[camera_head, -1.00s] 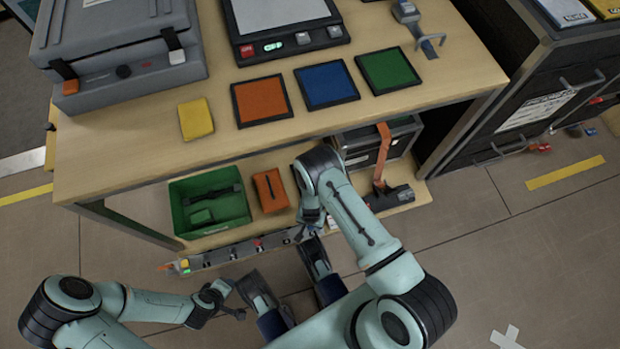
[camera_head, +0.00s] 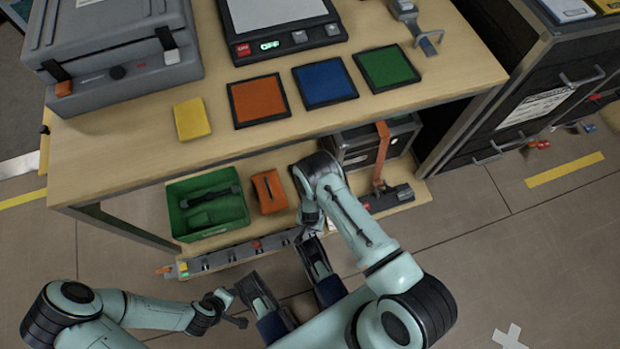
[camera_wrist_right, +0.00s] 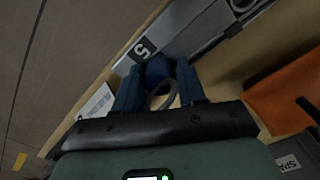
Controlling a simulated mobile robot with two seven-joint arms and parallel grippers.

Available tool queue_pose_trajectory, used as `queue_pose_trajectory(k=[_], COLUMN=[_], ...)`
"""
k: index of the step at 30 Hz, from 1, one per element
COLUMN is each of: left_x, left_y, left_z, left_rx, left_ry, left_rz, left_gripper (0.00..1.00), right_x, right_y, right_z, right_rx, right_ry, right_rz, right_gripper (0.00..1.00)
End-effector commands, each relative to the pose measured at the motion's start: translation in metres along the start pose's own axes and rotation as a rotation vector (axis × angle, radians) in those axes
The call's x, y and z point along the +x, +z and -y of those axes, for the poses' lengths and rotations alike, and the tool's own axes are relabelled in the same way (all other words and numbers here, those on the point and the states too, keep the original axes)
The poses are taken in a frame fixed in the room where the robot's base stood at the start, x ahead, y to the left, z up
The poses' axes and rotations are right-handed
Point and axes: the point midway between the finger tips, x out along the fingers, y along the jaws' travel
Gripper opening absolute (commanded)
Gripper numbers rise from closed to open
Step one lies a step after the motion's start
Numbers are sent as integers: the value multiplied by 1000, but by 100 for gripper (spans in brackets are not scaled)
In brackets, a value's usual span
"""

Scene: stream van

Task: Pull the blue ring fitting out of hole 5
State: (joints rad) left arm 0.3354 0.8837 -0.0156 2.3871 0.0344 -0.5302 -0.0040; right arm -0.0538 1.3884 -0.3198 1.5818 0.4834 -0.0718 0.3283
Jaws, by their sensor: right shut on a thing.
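In the right wrist view, the blue ring fitting (camera_wrist_right: 158,72) is between the two blue fingers of my right gripper (camera_wrist_right: 160,88), which is shut on it. A dark plate marked 5 (camera_wrist_right: 142,49) is on the grey rail just beyond the fitting. The hole itself is hidden, so I cannot tell how deep the fitting sits. In the head view, my right gripper (camera_head: 308,229) is at the rail (camera_head: 225,257) in front of the low shelf, mostly hidden by its own arm. My left gripper (camera_head: 238,308) is open and empty, low over the floor.
A green bin (camera_head: 208,232) and an orange case (camera_head: 269,190) stand on the low shelf behind the rail. A black box (camera_head: 352,148) with an orange strap (camera_head: 382,155) is at the right. The tabletop (camera_head: 130,150) overhangs the shelf.

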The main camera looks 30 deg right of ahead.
Motion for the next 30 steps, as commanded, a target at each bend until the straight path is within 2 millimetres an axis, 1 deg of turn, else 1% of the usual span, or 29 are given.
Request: queue_pose_trajectory(k=[30], left_x=[-17], left_y=[0], left_z=[-3], left_rx=[1], left_ry=[2], left_rz=[-5], left_gripper=[43], right_x=[-23], right_y=[0], right_z=[0], right_rx=[0], right_ry=[0], right_rz=[0], right_gripper=[4])
